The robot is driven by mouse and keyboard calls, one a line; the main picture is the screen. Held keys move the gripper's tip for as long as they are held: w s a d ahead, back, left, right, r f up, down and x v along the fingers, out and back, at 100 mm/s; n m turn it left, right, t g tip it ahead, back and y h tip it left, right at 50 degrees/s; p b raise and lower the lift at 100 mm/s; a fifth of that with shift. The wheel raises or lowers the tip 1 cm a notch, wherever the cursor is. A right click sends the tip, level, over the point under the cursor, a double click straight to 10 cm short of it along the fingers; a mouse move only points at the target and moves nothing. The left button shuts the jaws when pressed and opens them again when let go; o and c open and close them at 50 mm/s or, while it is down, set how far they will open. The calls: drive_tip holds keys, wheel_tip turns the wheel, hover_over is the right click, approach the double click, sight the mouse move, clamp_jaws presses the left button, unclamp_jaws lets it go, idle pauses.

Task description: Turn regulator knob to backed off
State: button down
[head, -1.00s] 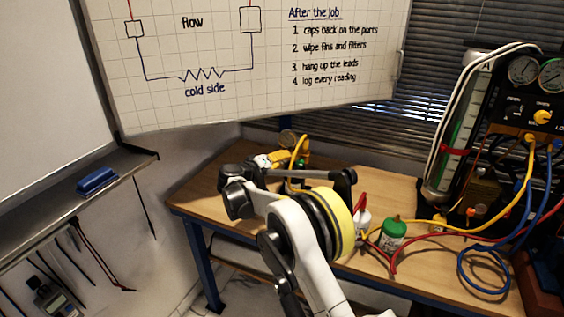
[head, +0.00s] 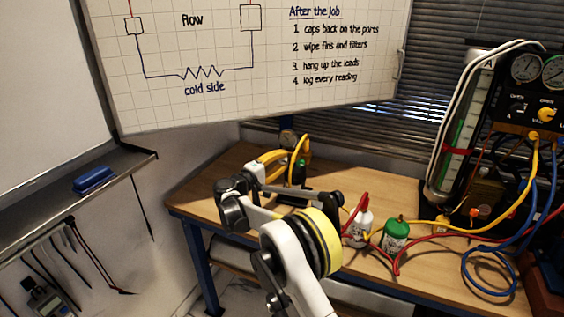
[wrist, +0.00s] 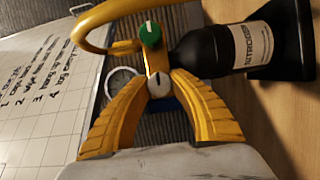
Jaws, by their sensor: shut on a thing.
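The black nitrogen cylinder (wrist: 222,50) lies across the upper right of the wrist view, with its regulator at the neck. A pale grey knob (wrist: 159,84) with a pointer mark sits between the yellow fingertips of my gripper (wrist: 161,80), which is shut on it. A green knob (wrist: 150,35) with a white mark is just above it. A round gauge (wrist: 123,84) is to the left, partly behind the left finger. In the head view, my gripper (head: 276,166) reaches the cylinder (head: 299,172) at the bench's back; the grey knob is hidden there.
A yellow hose (wrist: 85,22) arches over the regulator. The manifold panel (head: 520,110) is at the right.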

drive_tip(key=shift+d, duration=0.1)
idle(0.3)
drive_tip(key=c, duration=1.4)
unclamp_jaws()
drive_tip(key=shift+s, duration=0.1)
drive_tip(key=shift+s+a, duration=0.25)
drive_tip(key=shift+a, duration=0.1)
drive_tip(key=v, duration=1.1)
drive_tip(key=shift+d, duration=0.15)
